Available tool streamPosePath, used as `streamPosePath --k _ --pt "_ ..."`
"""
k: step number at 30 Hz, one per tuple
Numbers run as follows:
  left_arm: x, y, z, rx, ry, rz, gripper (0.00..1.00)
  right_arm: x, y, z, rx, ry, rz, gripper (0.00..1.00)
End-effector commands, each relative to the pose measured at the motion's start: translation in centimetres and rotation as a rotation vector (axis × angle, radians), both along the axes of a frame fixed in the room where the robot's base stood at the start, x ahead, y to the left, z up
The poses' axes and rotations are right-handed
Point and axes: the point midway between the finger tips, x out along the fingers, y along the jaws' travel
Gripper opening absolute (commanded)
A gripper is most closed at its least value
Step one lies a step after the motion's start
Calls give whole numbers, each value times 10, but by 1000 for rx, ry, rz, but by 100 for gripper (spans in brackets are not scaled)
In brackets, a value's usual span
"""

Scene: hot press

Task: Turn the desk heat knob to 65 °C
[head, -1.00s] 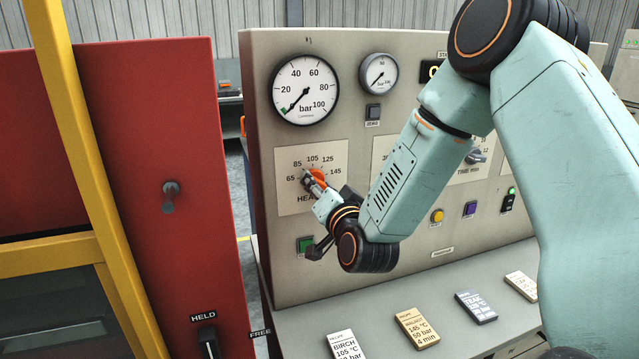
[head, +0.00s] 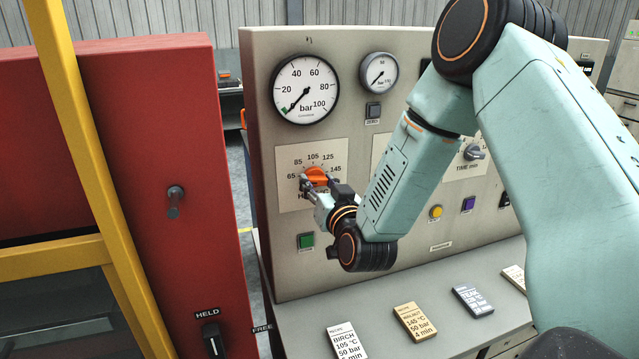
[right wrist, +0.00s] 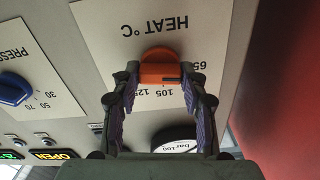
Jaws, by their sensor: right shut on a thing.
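The heat knob (head: 316,177) is orange and sits on a pale scale plate marked 65 to 145 at the left of the grey panel. My right gripper (head: 317,187) is at the knob, its fingers on either side of it. In the right wrist view, the gripper (right wrist: 160,78) is shut on the orange knob (right wrist: 160,66), whose bar lies level across the picture. A dark line on the knob lies on the side of the 65 mark. The fingers hide part of the scale. My left gripper is not in view.
A large bar gauge (head: 305,90) is above the knob, and a green button (head: 306,241) is below it. Several recipe cards, one reading birch (head: 346,341), lie on the ledge. A red cabinet (head: 150,150) with a yellow frame (head: 85,150) stands at the left.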

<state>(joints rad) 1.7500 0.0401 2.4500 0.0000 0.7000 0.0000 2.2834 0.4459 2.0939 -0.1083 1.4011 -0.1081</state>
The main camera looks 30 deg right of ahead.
Motion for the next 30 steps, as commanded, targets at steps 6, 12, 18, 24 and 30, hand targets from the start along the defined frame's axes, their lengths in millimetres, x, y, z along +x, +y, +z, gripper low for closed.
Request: streamPosePath --k 6,12,18,24,30 --pt "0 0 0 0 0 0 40 0 0 0 -5 0 0 12" --pt "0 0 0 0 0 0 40 0 0 0 -4 0 0 50" --pt "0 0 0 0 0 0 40 0 0 0 -3 1 0 66" --pt "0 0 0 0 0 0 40 0 0 0 -2 0 0 66" --pt "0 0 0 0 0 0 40 -7 2 0 -1 1 0 66"
